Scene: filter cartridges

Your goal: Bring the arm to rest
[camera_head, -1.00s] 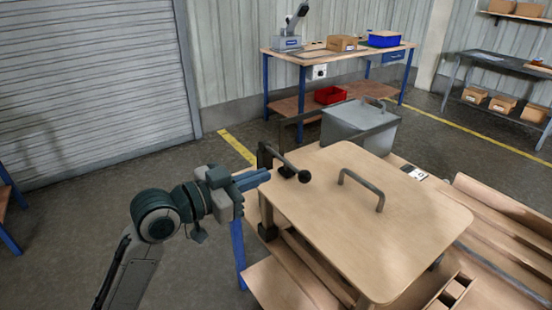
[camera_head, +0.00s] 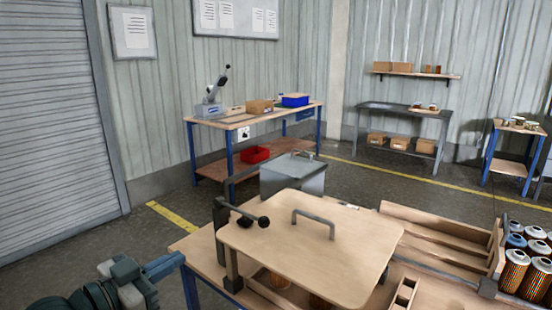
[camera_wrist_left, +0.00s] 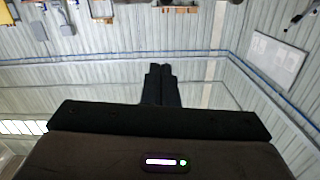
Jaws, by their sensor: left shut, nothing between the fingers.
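My left gripper (camera_head: 166,266) is at the lower left of the head view, beside the left edge of the wooden work table (camera_head: 196,246). Its blue-grey fingers are together and hold nothing. In the left wrist view the dark fingers (camera_wrist_left: 161,72) are side by side in front of an upside-down wall. My right gripper does not show.
A wooden board (camera_head: 290,262) with a handle and a black-knobbed lever (camera_head: 262,221) stand on the table near my gripper. Behind is a grey box (camera_head: 290,178). Filter cartridges (camera_head: 514,276) are at the right. The floor to the left is clear.

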